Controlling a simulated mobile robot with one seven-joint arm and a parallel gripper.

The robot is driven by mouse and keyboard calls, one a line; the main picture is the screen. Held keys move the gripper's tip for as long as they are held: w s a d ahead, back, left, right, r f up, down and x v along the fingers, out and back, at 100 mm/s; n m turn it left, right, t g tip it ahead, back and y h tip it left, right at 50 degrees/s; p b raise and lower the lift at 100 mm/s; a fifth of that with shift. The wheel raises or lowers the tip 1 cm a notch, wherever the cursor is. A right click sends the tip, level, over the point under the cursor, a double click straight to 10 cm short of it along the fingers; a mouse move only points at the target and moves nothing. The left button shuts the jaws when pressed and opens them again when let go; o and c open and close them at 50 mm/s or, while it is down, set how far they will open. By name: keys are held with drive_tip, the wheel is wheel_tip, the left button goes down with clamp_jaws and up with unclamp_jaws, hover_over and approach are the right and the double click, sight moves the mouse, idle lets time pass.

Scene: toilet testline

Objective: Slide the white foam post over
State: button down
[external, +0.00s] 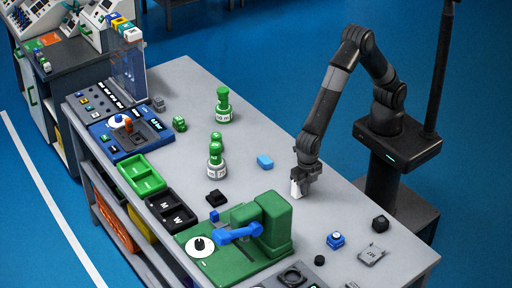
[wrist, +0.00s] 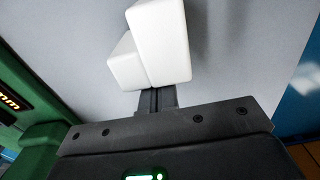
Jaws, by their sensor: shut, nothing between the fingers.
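The white foam post (external: 296,188) stands on the grey table just below my gripper (external: 305,177). In the wrist view a tall white block (wrist: 161,42) shows directly beyond the dark fingers (wrist: 156,99), with a shorter white block (wrist: 126,64) against its left side. I cannot tell whether both are parts of one post. My gripper is shut with nothing between its fingers. Its tips are at or very near the white surface; whether they touch it is not clear.
A green machine (external: 268,222) with a blue arm (external: 238,233) stands to the lower left of my gripper. A dark block (external: 380,223) and a blue part (external: 335,240) lie to the lower right. Table around the post is bare.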

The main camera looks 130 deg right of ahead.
drive_tip(key=d, duration=0.6)
drive_tip(key=shift+d, duration=0.3)
